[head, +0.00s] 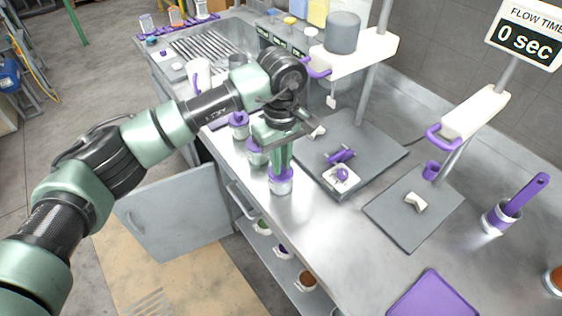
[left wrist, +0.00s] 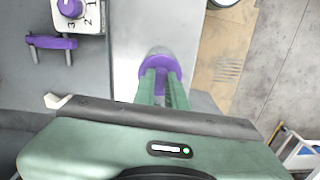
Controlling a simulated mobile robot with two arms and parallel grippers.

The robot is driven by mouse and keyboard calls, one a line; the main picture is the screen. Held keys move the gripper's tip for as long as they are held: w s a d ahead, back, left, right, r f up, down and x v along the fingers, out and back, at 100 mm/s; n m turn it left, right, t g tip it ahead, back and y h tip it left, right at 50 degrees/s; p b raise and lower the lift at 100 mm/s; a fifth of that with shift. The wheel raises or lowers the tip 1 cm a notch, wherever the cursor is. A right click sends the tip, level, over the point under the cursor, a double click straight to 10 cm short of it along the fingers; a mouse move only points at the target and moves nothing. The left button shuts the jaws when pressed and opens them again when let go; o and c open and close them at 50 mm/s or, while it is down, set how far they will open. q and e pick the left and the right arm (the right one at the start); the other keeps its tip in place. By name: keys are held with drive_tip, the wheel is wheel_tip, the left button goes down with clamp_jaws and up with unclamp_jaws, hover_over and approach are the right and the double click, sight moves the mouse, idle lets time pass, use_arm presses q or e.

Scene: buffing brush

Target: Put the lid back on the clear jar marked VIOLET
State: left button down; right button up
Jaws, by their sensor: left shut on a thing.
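My left gripper (head: 280,165) points down near the front edge of the steel counter. Its fingers are shut on a purple lid (head: 281,175). Directly under the lid is a pale, clear-looking jar (head: 281,187), standing upright on the counter. I cannot tell whether the lid rests on the jar or is just above it. No VIOLET marking is readable. In the left wrist view the purple lid (left wrist: 161,65) shows round between the two green fingertips (left wrist: 161,82). My right gripper is not in view.
Two jars, one purple-topped (head: 239,124) and one partly hidden (head: 257,155), stand close behind the gripper. A grey plate (head: 335,125) with a purple-knobbed device (head: 342,175) lies to the right. A second plate (head: 400,225) and a purple tray (head: 432,298) lie farther right.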

use_arm(q)
drive_tip(key=shift+b, duration=0.4)
idle(0.5)
idle(0.3)
drive_tip(key=c, duration=0.9)
unclamp_jaws()
drive_tip(key=shift+r+p, duration=1.25)
drive_tip(key=shift+r, duration=2.25)
clamp_jaws()
